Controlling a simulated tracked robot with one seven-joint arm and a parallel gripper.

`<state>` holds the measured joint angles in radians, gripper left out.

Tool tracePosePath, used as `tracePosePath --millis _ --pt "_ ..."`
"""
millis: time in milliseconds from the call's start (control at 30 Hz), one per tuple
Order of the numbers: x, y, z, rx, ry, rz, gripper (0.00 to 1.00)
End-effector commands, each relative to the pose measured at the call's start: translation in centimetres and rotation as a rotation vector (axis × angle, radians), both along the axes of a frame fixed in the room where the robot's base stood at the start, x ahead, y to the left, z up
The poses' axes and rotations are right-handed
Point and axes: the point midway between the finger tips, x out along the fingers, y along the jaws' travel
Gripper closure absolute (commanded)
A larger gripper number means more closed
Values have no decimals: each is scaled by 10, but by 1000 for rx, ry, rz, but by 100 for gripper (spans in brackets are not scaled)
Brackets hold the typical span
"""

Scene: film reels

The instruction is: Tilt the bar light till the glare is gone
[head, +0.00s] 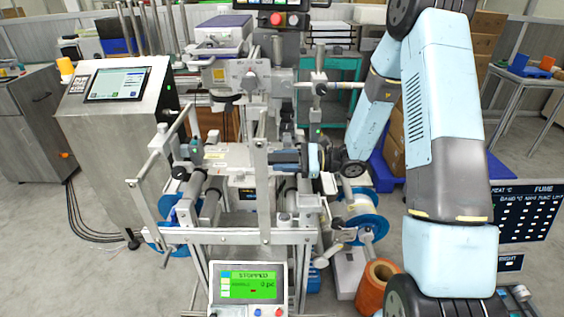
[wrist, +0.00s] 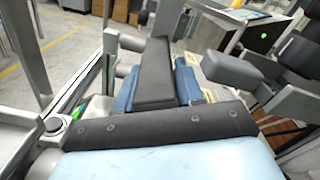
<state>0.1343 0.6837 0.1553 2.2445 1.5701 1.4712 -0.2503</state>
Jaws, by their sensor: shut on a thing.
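My gripper (head: 277,158) reaches in from the right over the middle of the reel machine. Its dark fingers point left, just behind a pale upright post. In the wrist view a dark finger (wrist: 155,72) stretches away from my palm, with blue surfaces close beside it. The gripper is shut on a part that its fingers mostly hide. I take this part to be the bar light, but its outline and tilt cannot be made out. Whether there is glare cannot be told from these views.
The machine's small panel (head: 250,284) reads STOPPED on green. A console with a screen (head: 117,84) stands at the left. Blue reels (head: 366,228) sit low on the machine. An orange roll (head: 378,285) stands on the floor. Upright posts and rails crowd my gripper.

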Motion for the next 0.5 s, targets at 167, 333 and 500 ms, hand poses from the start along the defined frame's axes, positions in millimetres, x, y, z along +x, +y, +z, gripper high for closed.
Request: tracePosePath --millis 167,333,500 --pt "1 -1 0 -3 -69 -3 94" --pt "1 -1 0 -4 -101 -3 94" --pt "1 -1 0 -5 -108 -2 94"
